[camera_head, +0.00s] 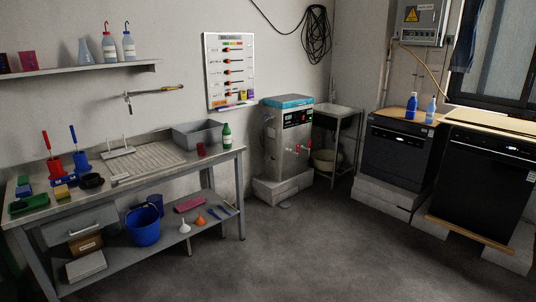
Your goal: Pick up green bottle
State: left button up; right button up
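The green bottle (227,136) stands upright near the right end of the metal workbench (199,171), right of a grey basin. Neither of my grippers shows in the head view.
Open floor (270,245) lies in front of the bench. The grey basin (195,132) stands behind and left of the bottle. A steel drying unit (287,145) stands on a block to the right. Blue buckets, including one (143,227), sit on the lower shelf.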

aim_at(226, 132)
jog(key=i+u, duration=0.15)
jog(key=i, duration=0.35)
jog(key=i+l+u, duration=0.1)
jog(key=i, duration=0.4)
jog(key=i+l+u, duration=0.15)
jog(key=i, duration=0.35)
jog(key=i+l+u, duration=0.1)
jog(key=i+l, duration=0.15)
jog(key=i, duration=0.25)
